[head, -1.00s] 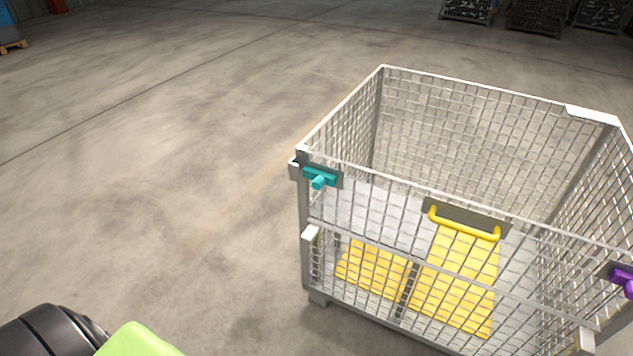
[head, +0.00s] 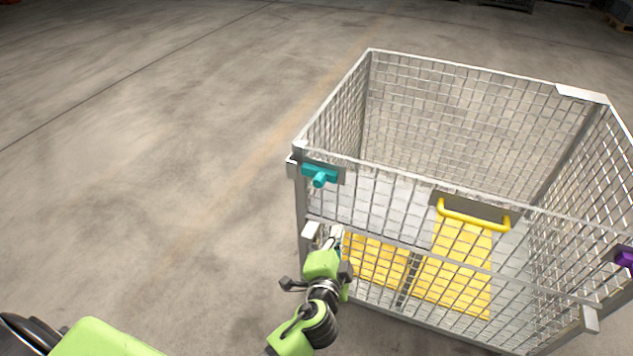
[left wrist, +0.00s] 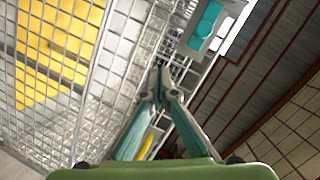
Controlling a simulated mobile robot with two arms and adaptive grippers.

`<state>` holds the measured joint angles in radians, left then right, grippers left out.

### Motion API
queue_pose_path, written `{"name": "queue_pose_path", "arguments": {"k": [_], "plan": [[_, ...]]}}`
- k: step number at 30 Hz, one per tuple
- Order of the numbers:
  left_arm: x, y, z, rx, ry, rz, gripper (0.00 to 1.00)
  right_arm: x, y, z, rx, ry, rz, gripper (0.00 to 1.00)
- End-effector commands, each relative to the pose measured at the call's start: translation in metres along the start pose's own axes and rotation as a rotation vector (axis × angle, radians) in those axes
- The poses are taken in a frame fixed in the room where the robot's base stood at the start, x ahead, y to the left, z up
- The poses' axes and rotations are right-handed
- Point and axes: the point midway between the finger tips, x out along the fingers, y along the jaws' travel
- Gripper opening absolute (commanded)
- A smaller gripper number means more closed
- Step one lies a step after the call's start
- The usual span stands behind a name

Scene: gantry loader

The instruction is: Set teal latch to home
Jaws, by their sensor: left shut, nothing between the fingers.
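The teal latch (head: 320,174) is on the left corner post at the top of the mesh crate's front side, with its knob sticking out toward me. It also shows in the left wrist view (left wrist: 206,22), at the upper right beyond the fingertips. My left gripper (head: 336,237) is below the latch, in front of the crate's lower front mesh, and apart from the latch. In the left wrist view its fingers (left wrist: 160,84) meet at the tips, shut and empty. My right gripper is not in view.
The wire mesh crate (head: 440,270) has a yellow handle (head: 474,218) at the top middle of its front side. A purple latch (head: 624,257) is at the right edge. Yellow panels (head: 455,275) show behind the mesh. The concrete floor (head: 150,150) left of the crate is clear.

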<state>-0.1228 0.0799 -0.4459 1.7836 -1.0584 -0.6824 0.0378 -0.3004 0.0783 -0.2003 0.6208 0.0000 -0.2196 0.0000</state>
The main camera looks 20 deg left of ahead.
Motion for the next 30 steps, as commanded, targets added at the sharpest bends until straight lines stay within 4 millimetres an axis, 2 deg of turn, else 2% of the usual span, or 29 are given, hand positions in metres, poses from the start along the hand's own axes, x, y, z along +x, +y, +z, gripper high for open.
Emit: {"name": "queue_pose_path", "arguments": {"k": [1, 3, 7, 20, 25, 30], "plan": [[-0.004, -0.021, -0.012, 0.001, 0.015, -0.044, 0.00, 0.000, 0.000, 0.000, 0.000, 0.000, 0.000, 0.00], [-0.008, -0.042, -0.022, 0.005, 0.028, -0.089, 0.00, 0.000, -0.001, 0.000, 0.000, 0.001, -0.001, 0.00], [-0.013, -0.061, -0.030, 0.008, 0.036, -0.132, 0.00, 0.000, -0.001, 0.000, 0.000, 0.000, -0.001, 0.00], [-0.009, -0.064, -0.032, 0.009, 0.037, -0.137, 0.00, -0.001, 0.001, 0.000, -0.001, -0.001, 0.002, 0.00], [0.013, -0.069, -0.034, 0.011, 0.038, -0.139, 0.00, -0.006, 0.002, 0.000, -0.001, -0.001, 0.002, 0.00], [0.049, -0.074, -0.034, 0.012, 0.037, -0.138, 0.00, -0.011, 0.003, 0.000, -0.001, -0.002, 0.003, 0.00]]}}
